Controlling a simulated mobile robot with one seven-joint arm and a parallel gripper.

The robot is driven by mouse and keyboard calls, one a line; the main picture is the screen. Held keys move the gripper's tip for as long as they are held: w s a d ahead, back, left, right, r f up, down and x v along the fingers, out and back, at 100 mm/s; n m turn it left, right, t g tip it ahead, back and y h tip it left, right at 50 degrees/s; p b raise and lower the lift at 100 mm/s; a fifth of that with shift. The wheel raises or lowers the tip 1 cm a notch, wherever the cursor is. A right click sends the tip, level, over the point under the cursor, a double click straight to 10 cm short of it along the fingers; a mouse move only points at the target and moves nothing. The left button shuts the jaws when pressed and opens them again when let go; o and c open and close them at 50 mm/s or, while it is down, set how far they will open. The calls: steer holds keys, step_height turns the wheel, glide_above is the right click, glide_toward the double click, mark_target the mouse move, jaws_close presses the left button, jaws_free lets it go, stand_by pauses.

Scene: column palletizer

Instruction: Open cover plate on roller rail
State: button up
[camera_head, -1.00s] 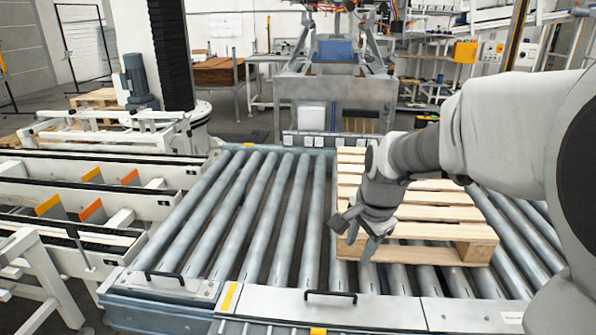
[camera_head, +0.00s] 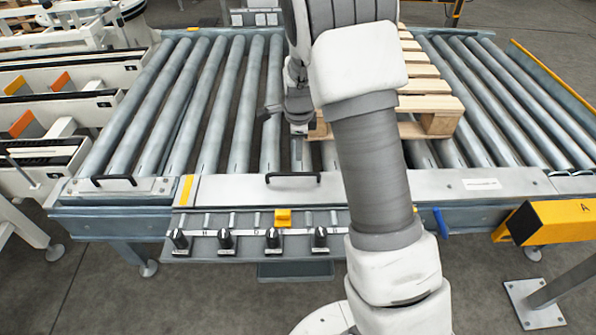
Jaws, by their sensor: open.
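The roller rail has metal cover plates along its near edge. The middle cover plate (camera_head: 240,189) lies flat and carries a black bar handle (camera_head: 293,176). A shorter left cover plate (camera_head: 145,187) has its own black handle (camera_head: 113,180). My gripper (camera_head: 284,120) is open and empty above the rollers, beyond the middle handle and apart from it. My forearm hides part of the gripper and the right part of the middle plate.
A wooden pallet (camera_head: 428,103) rests on the rollers (camera_head: 215,105) right of my gripper, partly behind my arm. Below the plates is a row of black knobs (camera_head: 226,239) with a yellow block (camera_head: 283,217).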

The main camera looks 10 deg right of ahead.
mark_target(298, 175)
steer(key=f+b, duration=0.1)
steer(key=f, duration=0.3)
steer(key=w+f+b, duration=0.1)
steer(key=f, duration=0.3)
steer(key=w+f, duration=0.1)
steer(key=f, duration=0.3)
steer(key=shift+w+d+b, duration=0.2)
steer(key=shift+d+b, duration=0.05)
steer(key=shift+b, duration=0.15)
jaws_close()
stand_by(0.7)
